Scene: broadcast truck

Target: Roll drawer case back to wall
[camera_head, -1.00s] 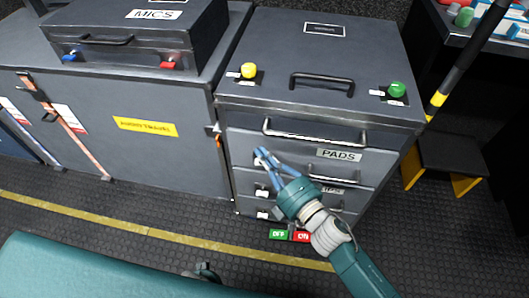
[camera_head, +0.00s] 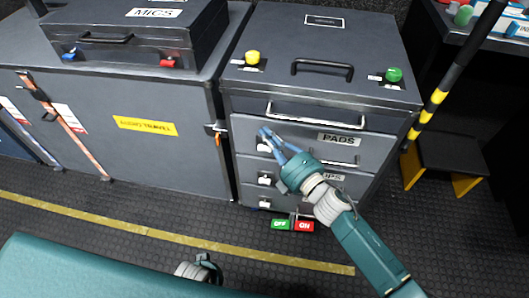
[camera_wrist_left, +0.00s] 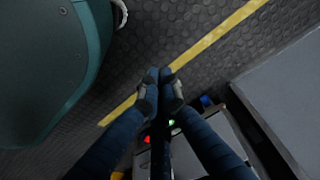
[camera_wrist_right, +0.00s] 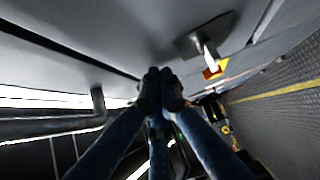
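The grey drawer case (camera_head: 318,85) stands at right of centre in the head view, beside a long grey case. It has a yellow knob, a green knob, a top handle (camera_head: 322,66), a front bar handle (camera_head: 315,118) and stacked drawers, one labelled PADS (camera_head: 339,139). My right gripper (camera_head: 264,131) is shut at the upper drawer front, left of the PADS label, by a white latch; contact is unclear. Its fingertips (camera_wrist_right: 160,77) meet with nothing visible between them. My left gripper (camera_wrist_left: 160,78) is shut and empty over the floor; its fingers are hidden in the head view.
A green-red OFF/ON pedal (camera_head: 293,225) sits at the case's foot. The long case (camera_head: 110,100) flanks it at left, with a MICS box (camera_head: 135,35) on top. A striped pole (camera_head: 440,97) and dark stool (camera_head: 447,155) stand at right.

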